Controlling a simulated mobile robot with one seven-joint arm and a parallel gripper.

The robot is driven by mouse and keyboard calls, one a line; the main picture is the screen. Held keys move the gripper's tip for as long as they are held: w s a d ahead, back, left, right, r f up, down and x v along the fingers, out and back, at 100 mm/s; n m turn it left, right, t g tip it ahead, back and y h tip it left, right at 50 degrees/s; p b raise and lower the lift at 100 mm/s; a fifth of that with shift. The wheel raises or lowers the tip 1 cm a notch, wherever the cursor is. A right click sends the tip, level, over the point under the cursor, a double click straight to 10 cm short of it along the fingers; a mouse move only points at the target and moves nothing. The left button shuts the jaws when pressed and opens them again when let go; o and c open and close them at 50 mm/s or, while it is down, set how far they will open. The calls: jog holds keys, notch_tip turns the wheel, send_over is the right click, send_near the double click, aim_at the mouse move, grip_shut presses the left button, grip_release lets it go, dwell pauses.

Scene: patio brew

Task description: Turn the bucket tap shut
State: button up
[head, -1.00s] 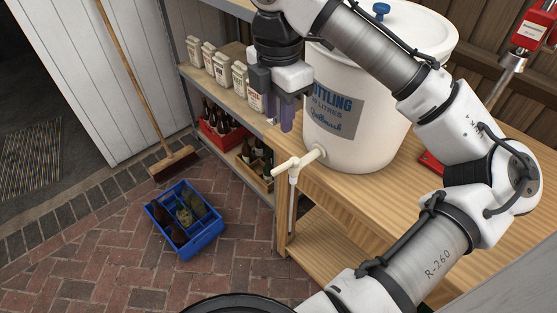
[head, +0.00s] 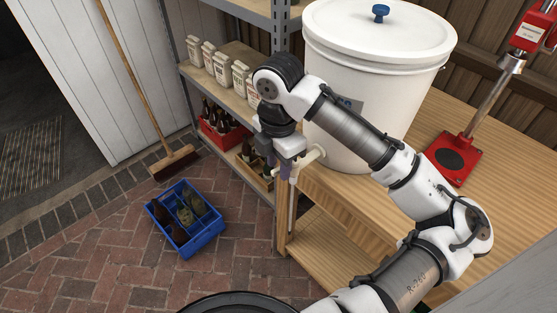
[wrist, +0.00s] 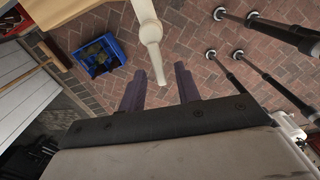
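The white bucket (head: 335,45) stands on the wooden bench, with a blue knob on its lid. Its cream tap (head: 318,153) sticks out low on the bucket's side, over the bench edge, with a thin tube hanging below. My gripper (head: 277,168) points down right beside the tap and hides part of it. In the wrist view a cream, tapering part of the tap (wrist: 150,32) ends between the two purple fingers of my gripper (wrist: 160,88). The fingers are apart, with gaps on both sides of this part.
The wooden bench (head: 510,130) carries a red-based bottle capper (head: 455,158). A shelf with cartons (head: 222,66) and a red bottle crate (head: 222,135) stands behind. A blue crate with bottles (head: 205,241) is on the brick floor, near a broom (head: 172,162).

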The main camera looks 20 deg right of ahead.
grip_shut()
dwell(0.4)
jog(key=shift+w+d+m+p, duration=0.45)
jog(key=shift+w+m+p, duration=0.6)
jog(key=shift+m, duration=1.65)
jog(key=shift+w+d+m+p, duration=0.55)
jog(key=shift+m+p, duration=0.85)
jog(key=shift+m, duration=1.3)
jog(key=shift+w+d+m+p, duration=0.3)
jog(key=shift+w+m+p, duration=0.8)
jog(key=shift+m, duration=1.6)
jog(key=shift+s, duration=0.1)
